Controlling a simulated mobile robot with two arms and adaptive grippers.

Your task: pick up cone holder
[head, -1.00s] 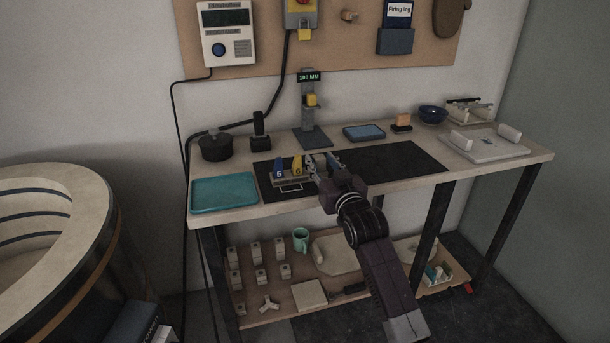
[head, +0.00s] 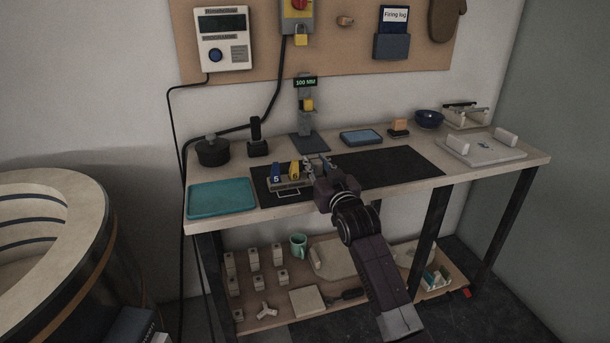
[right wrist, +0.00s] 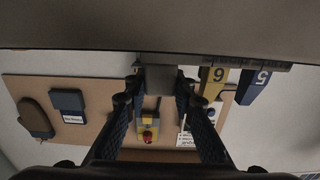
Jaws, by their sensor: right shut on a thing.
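The cone holder (head: 291,184) is a low grey bar on the dark mat of the bench in the head view. It carries a blue cone marked 5 (head: 276,173) and a yellow cone marked 6 (head: 294,171). My right gripper (head: 314,169) is at its right end, shut on it. In the right wrist view my fingers (right wrist: 157,82) close on a grey block that is part of the holder (right wrist: 158,77). The cones show to the right there. Any gap under the holder cannot be told. My left gripper is not in view.
A teal tray (head: 222,199) lies left of the mat (head: 400,163). Behind stand a black pot (head: 212,152), a height gauge (head: 306,120) and a blue tray (head: 361,137). A grey plate (head: 486,150) lies at right. The mat's right part is clear.

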